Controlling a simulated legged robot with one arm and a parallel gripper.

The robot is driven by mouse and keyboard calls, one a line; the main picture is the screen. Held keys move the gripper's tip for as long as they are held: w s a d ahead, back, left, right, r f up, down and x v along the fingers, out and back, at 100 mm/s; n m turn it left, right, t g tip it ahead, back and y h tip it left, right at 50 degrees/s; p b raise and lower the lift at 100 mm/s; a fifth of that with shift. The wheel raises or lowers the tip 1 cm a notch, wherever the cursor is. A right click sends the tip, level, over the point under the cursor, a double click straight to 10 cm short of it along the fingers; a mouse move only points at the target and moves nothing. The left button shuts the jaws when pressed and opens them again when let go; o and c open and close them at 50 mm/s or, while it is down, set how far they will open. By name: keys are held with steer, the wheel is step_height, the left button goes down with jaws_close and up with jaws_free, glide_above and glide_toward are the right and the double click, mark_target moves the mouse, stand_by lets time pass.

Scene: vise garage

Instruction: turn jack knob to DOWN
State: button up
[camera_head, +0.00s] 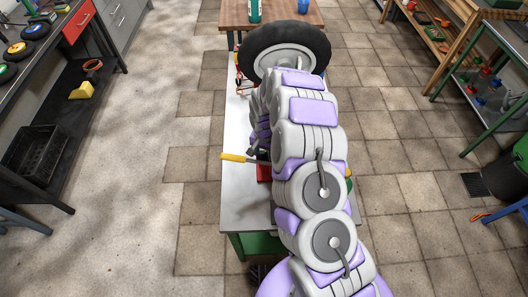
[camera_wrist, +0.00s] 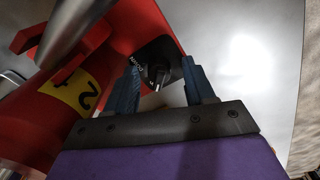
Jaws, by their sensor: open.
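My gripper (camera_wrist: 160,66) is open, with one blue finger on each side of the knob. I cannot tell whether either finger touches it. A yellow label (camera_wrist: 77,92) with a 2 is on the jack. In the head view my arm hides the gripper and knob; only a bit of red jack (camera_head: 263,173) shows beside it.
The jack stands on a metal-topped table (camera_head: 243,197). A yellow-handled tool (camera_head: 232,157) juts past the table's left edge. A tire (camera_head: 285,50) lies at the far end, near a wooden bench (camera_head: 235,14). A grey metal bar (camera_wrist: 72,28) crosses the wrist view's upper left.

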jaws_close()
stand_by(0.3)
